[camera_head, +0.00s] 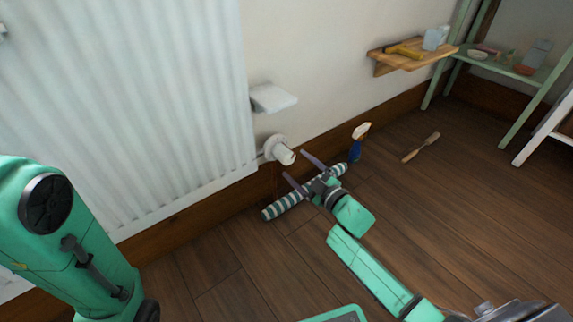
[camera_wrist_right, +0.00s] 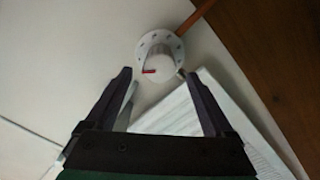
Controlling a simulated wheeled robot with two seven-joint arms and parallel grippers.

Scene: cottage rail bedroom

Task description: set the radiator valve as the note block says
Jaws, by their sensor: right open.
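The white radiator valve (camera_head: 284,154) sticks out near the lower right corner of the white ribbed radiator (camera_head: 120,90). The valve also shows in the right wrist view (camera_wrist_right: 168,66), with a red mark on its knob and a round, dotted collar behind it. My right gripper (camera_head: 296,165) is open and empty, its fingers pointing at the valve. In the wrist view the valve lies beyond and between the fingertips, apart from them. A white block-like ledge (camera_head: 272,98) is on the wall above the valve; I see no readable note. My left gripper is out of view.
A striped roll (camera_head: 280,207) lies on the floor by the right gripper. A blue spray bottle (camera_head: 356,150) and a brush (camera_head: 421,147) are to its right. A wooden wall shelf (camera_head: 392,65) holds a mug and a yellow tool. A green rack (camera_head: 497,66) stands at upper right.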

